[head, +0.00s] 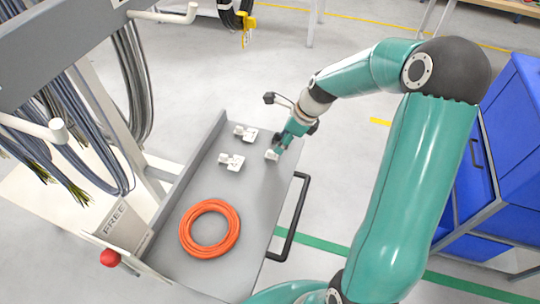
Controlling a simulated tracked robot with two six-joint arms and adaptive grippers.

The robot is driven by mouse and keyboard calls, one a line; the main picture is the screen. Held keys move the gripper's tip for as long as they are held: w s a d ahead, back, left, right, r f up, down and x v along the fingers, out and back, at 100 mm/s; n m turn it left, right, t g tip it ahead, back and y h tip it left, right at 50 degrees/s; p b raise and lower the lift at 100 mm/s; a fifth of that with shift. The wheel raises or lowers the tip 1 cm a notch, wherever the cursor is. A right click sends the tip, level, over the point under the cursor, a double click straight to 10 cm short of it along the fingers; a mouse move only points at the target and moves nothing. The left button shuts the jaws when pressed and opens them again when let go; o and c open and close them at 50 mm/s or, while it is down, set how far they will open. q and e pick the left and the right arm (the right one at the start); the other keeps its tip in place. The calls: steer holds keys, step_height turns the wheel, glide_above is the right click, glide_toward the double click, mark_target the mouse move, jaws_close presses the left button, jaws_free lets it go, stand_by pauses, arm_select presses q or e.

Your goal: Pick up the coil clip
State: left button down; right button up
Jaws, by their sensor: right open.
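Two small white pieces lie on the grey tray (185,235): one near its far end (245,132) and one a little nearer (231,162). A further small white shape (271,155) shows right at the tip of my right gripper (276,151). I cannot tell which of these, if any, is the coil clip. A yellow clip-like piece (246,22) hangs with a dark cable coil at the top. My right gripper is open and low over the tray's far right part, pointing down. Its fingertips are small and partly hidden. My left gripper is not in view.
An orange cable coil (183,236) lies on the tray's near part. A black handle (296,214) runs along the tray's right side. Cables hang from a rack (60,40) at left, with a red knob (109,258) below. Blue drawers (500,130) stand at right.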

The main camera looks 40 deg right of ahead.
mark_target(272, 156)
steer(key=x, duration=0.9)
steer(key=shift+w+d+p, duration=0.15)
steer(key=shift+w+p, duration=0.05)
steer(key=shift+p, duration=0.1)
steer(key=c, duration=0.9)
